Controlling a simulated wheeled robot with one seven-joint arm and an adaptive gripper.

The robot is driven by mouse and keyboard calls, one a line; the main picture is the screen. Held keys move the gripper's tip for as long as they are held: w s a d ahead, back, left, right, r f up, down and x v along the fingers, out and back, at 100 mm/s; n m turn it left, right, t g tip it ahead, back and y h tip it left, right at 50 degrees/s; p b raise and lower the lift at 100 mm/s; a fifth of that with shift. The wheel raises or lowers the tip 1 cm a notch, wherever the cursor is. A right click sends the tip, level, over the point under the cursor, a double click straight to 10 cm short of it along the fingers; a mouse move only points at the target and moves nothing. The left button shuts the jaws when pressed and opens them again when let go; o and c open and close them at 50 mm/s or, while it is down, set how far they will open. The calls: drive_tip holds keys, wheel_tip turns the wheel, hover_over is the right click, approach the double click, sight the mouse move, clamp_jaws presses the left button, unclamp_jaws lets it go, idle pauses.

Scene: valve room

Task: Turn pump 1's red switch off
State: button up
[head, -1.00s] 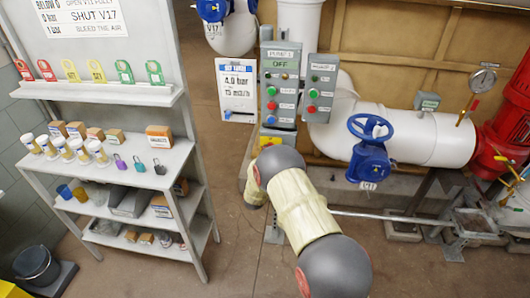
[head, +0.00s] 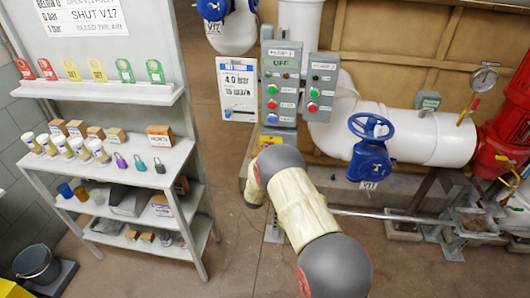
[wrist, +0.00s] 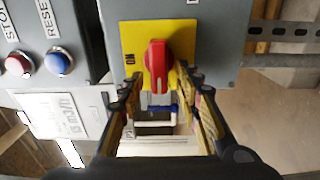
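Pump 1's red switch (wrist: 157,66) is a red knob on a yellow plate (wrist: 129,38) in the wrist view. Its handle points up and down in that picture, and an ON label is at the plate's left edge. My gripper (wrist: 161,84) is open, with one finger to each side of the knob's lower end. I see no contact with the knob. In the head view, pump 1's grey panel (head: 282,98) has a display reading OFF. The yellow plate (head: 270,142) shows below it. My arm hides the gripper there.
A second grey panel (head: 318,88) with buttons stands just right of pump 1's panel. A blue valve wheel (head: 371,127) is on the white pipe to the right. A shelf (head: 150,188) with tags, locks and boxes stands left. Open floor lies between the shelf and my arm.

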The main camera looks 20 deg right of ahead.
drive_tip(key=v, duration=1.2)
idle(0.3)
